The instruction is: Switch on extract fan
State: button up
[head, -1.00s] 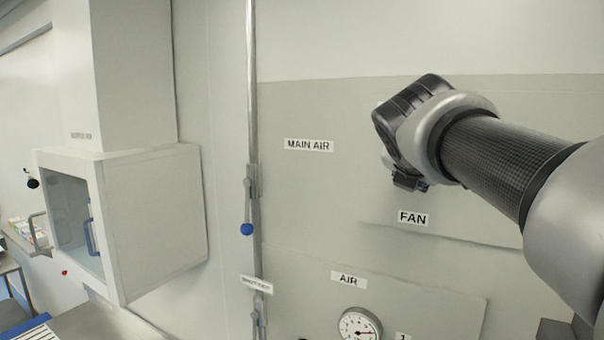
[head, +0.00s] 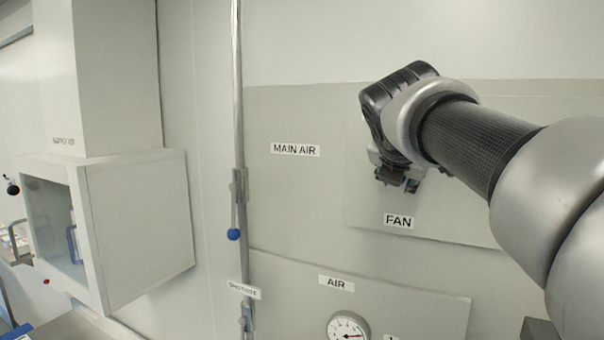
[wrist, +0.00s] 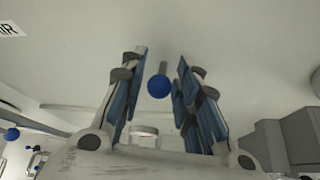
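A FAN label (head: 398,221) sits on the grey wall panel in the head view. My gripper (head: 398,180) is just above this label, and my arm hides whatever is mounted behind it. In the wrist view a short lever with a round blue knob (wrist: 159,87) stands out from the panel. My gripper (wrist: 162,62) is open, with one blue-padded finger on each side of the lever. The knob looks clear of both fingers, with a gap on each side. I cannot tell the lever's switch position.
A MAIN AIR label (head: 295,149) is left of my gripper. A vertical pipe (head: 238,90) carries a blue-knobbed lever (head: 233,234). Below are an AIR label (head: 336,283) and a gauge (head: 347,327). A boxy cabinet (head: 140,225) projects at the left.

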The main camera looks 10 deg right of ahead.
jog(key=shift+o, duration=0.8)
jog(key=shift+f, duration=0.1)
jog(key=v, duration=1.2)
